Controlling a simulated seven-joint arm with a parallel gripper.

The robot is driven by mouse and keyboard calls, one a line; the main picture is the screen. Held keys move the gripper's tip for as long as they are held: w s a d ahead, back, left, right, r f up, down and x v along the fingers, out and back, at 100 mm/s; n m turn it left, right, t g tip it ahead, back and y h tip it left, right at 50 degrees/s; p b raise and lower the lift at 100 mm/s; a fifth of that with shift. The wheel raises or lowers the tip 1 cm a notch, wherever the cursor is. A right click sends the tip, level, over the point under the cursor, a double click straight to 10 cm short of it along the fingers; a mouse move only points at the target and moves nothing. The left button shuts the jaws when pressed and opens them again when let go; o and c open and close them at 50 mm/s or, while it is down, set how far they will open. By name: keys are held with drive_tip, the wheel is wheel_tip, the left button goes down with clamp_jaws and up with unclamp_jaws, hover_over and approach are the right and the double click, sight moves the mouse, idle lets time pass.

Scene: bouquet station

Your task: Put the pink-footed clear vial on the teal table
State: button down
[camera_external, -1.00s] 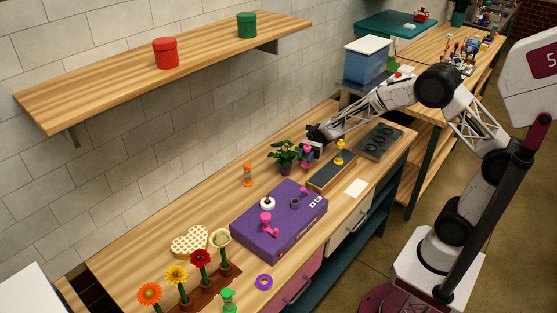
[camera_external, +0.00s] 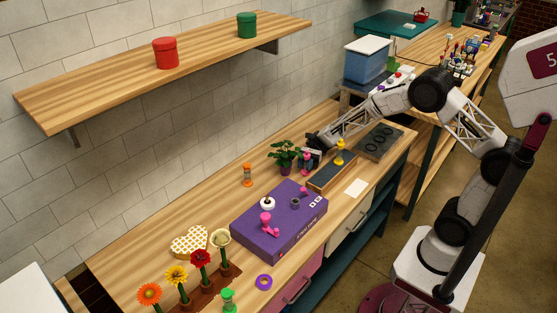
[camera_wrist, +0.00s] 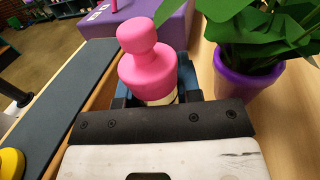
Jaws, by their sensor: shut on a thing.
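The pink-footed vial (camera_wrist: 148,65) is in the wrist view with its pink knobbed end toward the camera. A pale part of it shows just below the pink, between my fingers; the rest is hidden. My gripper (camera_wrist: 155,98) is shut on it. In the external view my gripper (camera_external: 312,153) is low over the wooden counter, beside the potted plant, with the pink of the vial (camera_external: 305,158) showing at its tip. The teal table (camera_external: 398,24) is at the back, beyond the blue bin, well away from my gripper.
The potted plant (camera_external: 284,155) stands close by my gripper. A yellow-topped piece (camera_external: 339,152) stands on a dark-topped board (camera_external: 330,174). A purple box (camera_external: 280,222) lies nearer the flowers. A blue bin with a white lid (camera_external: 367,60) stands between the counter and the teal table.

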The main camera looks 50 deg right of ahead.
drive_tip(key=shift+f, duration=0.1)
drive_tip(key=c, duration=0.8)
unclamp_jaws()
drive_tip(key=shift+w+d, duration=0.15)
drive_tip(key=shift+d, duration=0.45)
drive_tip(key=v, duration=0.2)
drive_tip(key=r+v, duration=0.1)
drive_tip(key=v, duration=0.1)
wheel_tip(320, 180, up, 6)
drive_tip(key=shift+a+r, duration=0.1)
drive_tip(key=shift+a, duration=0.05)
